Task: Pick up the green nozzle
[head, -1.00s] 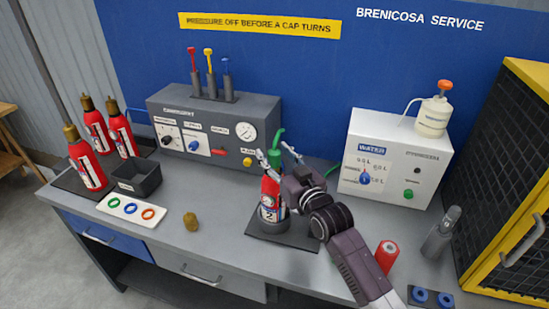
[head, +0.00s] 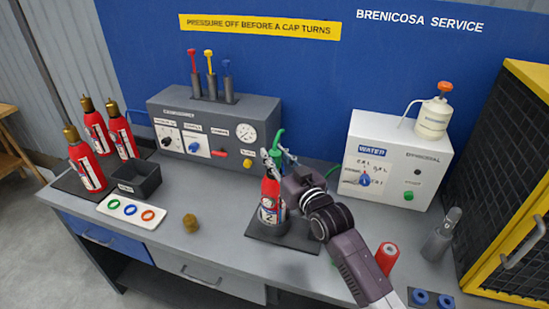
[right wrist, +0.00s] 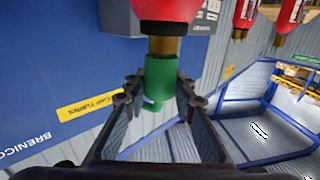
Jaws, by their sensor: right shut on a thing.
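The green nozzle (head: 279,141) stands upright at the top of the red extinguisher marked 2 (head: 269,190), which is upright on a dark mat (head: 300,236). My right gripper (head: 277,156) is shut on the nozzle, its fingers on either side. In the right wrist view, which looks inverted, the green nozzle (right wrist: 160,78) lies between the fingers, against the brass neck (right wrist: 163,46) of the red extinguisher. The fingers hide part of the nozzle in the head view. My left gripper is not in view.
A grey console (head: 170,112) with a gauge stands behind left, a white water box (head: 425,165) to the right. A red cylinder (head: 387,257) stands right of my arm. Several brass-topped extinguishers stand far left.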

